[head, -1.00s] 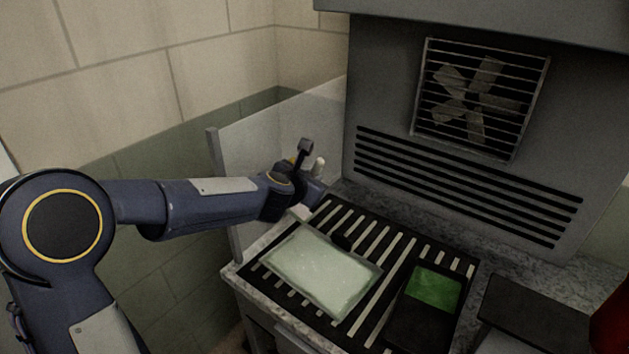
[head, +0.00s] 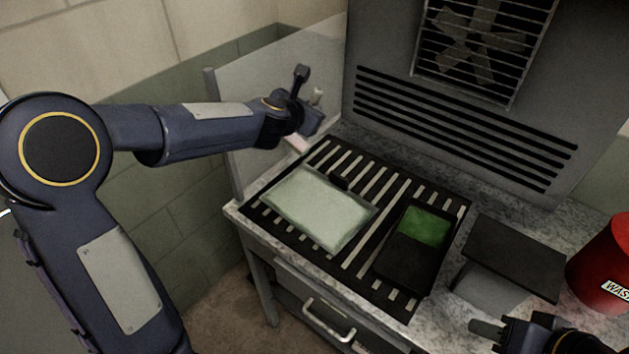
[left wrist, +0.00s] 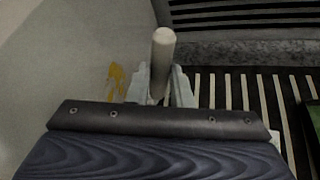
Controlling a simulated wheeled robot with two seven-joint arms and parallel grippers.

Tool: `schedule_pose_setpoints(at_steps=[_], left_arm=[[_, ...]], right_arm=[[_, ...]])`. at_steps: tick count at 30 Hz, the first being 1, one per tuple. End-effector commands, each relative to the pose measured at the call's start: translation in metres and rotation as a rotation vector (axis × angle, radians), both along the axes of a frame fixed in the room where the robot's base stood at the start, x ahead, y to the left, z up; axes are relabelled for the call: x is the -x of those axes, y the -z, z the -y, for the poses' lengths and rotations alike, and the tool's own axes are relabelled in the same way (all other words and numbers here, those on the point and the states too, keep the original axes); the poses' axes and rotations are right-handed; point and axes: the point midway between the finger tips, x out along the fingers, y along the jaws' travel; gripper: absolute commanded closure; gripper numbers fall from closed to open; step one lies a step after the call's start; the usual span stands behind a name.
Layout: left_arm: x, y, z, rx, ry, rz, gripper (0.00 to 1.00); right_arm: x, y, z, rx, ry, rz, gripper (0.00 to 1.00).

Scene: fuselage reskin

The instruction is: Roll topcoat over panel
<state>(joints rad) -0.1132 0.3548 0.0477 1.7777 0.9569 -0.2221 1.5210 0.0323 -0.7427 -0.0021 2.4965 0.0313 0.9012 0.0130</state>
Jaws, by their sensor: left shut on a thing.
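The panel (head: 318,208) is a pale greenish-white sheet lying flat on a slatted black rack. My left gripper (head: 311,121) is above the rack's far left corner, beyond the panel and apart from it. It is shut on a pale, round-ended handle (left wrist: 163,52), which stands up between its fingers in the left wrist view. A pale pinkish strip (head: 298,142) shows just below the gripper; I cannot tell whether it is the roller head. A black tray (head: 402,268) with green paint (head: 425,227) sits right of the panel. My right gripper (head: 488,330) is partly visible at the lower right.
A black-topped box (head: 515,255) and a red waste can (head: 605,265) stand right of the tray. A clear side screen (head: 270,90) borders the bench at left. A grey vented fan housing (head: 460,125) rises behind. Orange smears (left wrist: 117,80) mark the screen.

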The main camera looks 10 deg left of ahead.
Motion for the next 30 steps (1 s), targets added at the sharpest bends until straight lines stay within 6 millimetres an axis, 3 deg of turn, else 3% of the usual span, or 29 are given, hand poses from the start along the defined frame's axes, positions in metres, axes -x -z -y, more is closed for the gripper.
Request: schedule_pose_setpoints(at_steps=[21,30], left_arm=[[0.0001,0.0074,0.0001,-0.001,0.001,0.001,1.0],[-0.0004,0.0041,-0.0045,0.0,-0.005,0.0,1.0]], right_arm=[[0.0,0.0087,0.0,0.0,0.0,0.0,0.64],[-0.0001,0.003,0.0,0.0,0.0,0.0,0.64]])
